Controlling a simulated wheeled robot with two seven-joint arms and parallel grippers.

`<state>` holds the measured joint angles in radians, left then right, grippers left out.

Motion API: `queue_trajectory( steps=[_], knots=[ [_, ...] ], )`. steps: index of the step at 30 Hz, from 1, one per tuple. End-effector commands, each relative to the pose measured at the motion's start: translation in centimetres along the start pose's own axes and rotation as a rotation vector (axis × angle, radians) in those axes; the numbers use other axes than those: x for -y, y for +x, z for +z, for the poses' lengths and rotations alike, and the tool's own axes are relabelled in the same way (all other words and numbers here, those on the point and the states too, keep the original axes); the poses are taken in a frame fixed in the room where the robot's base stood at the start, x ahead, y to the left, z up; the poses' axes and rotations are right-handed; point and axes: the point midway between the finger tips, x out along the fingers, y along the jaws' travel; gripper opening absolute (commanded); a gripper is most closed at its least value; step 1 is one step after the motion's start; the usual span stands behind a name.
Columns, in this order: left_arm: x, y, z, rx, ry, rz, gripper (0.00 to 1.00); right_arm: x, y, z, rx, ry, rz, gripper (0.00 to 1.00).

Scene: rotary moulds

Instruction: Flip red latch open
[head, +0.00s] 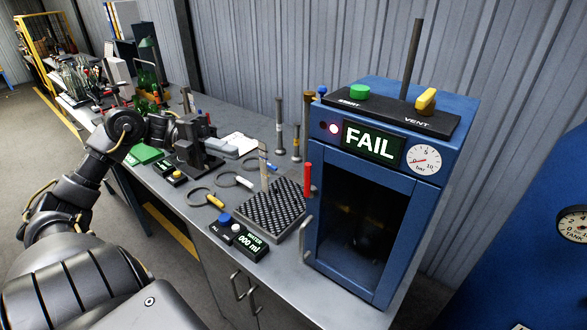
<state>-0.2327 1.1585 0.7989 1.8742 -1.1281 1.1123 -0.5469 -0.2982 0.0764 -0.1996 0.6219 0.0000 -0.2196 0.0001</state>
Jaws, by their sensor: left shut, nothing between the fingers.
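The red latch (308,178) is a narrow upright red bar at the left front edge of the blue chamber (390,235). The chamber's door with a dark window looks closed. My left gripper (238,147) is shut and empty. It is over the bench, to the left of the red latch and clearly apart from it. My right gripper is not in view.
Tall posts (279,125) stand behind. The chamber's panel reads FAIL (369,143).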

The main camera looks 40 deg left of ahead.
Motion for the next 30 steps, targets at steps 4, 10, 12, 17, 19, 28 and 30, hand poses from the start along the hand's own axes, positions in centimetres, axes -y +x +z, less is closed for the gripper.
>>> queue_trajectory(
  steps=[4, 10, 12, 17, 19, 28, 30],
  knots=[
    [0.1, 0.1, 0.1, -0.003, 0.000, -0.001, 0.00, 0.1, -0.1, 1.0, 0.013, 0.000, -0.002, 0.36],
    [0.1, 0.3, 0.0, 0.000, 0.000, -0.001, 0.00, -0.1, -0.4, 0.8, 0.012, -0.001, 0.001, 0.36],
    [0.2, 0.8, 0.0, 0.001, 0.001, -0.001, 0.00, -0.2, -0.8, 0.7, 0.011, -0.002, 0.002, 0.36],
    [0.6, 3.1, -0.1, 0.000, 0.002, -0.002, 0.00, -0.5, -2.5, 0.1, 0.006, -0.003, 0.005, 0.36],
    [0.7, 4.5, -0.1, 0.000, 0.001, -0.003, 0.00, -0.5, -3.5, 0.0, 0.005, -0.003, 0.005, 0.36],
    [0.7, 10.6, -0.1, 0.001, 0.000, -0.004, 0.00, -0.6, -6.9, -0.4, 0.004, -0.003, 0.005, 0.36],
    [0.6, 11.6, 0.0, 0.002, -0.001, -0.004, 0.00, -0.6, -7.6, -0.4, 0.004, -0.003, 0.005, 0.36]
  ],
)
